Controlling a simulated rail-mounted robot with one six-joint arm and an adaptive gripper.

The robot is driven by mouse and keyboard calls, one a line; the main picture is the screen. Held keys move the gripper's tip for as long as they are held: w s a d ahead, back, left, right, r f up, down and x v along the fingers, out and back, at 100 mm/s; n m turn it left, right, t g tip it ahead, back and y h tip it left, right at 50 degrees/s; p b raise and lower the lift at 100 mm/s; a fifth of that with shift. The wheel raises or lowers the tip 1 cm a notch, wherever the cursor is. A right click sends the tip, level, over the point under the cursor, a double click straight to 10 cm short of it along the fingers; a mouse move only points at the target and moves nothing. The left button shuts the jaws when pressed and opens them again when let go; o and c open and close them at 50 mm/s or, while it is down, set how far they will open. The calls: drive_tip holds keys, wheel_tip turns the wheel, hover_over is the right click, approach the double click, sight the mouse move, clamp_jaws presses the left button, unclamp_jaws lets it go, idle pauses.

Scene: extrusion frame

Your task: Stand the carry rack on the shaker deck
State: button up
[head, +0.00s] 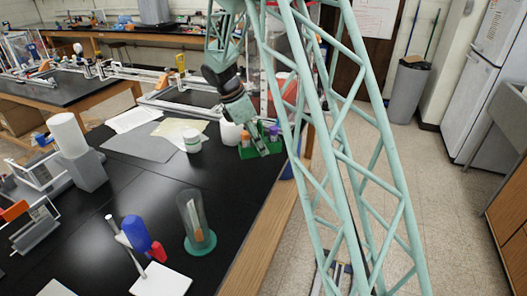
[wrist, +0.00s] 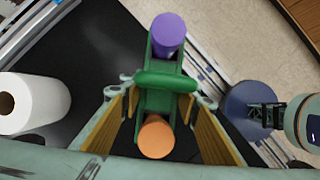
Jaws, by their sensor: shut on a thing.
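The carry rack (head: 262,148) is green and holds a tube with an orange cap and one or more with purple caps. It is at the far right part of the black bench, near its wooden edge. In the wrist view the rack's crossbar handle (wrist: 165,82) lies between the yellow-padded fingers of my gripper (wrist: 163,92). My gripper (head: 254,140) is shut on the rack. The orange cap (wrist: 155,137) and purple cap (wrist: 168,33) show at opposite ends. I cannot tell whether the rack touches the bench, and I cannot pick out the shaker deck with certainty.
A clear cylinder (head: 196,225), a blue and red item (head: 138,232) and a grey block (head: 86,170) stand nearer. A blue disc (wrist: 245,100) lies beyond the bench edge.

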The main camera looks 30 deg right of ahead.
drive_tip(key=a+m, duration=0.2)
drive_tip(key=w+a+r+m+g+y, duration=0.1)
drive_tip(key=a+m, duration=0.1)
drive_tip(key=w+a+r+m+g, duration=0.1)
drive_tip(key=a+m, duration=0.1)
drive_tip(key=shift+w+a+r+m, duration=0.1)
drive_tip(key=shift+a+r+m, duration=0.15)
drive_tip(key=shift+a+m, duration=0.05)
drive_tip(key=a+r+m+y, duration=0.1)
drive_tip(key=a+r+m, duration=0.1)
drive_tip(key=a, duration=0.4)
drive_tip(key=w+a+r+m+g+y, duration=0.1)
drive_tip(key=a+m, duration=0.3)
drive_tip(key=a, duration=0.2)
drive_tip(key=shift+a+r+g, duration=0.15)
drive_tip(key=shift+r+g, duration=0.15)
drive_tip(key=shift+r, duration=0.1)
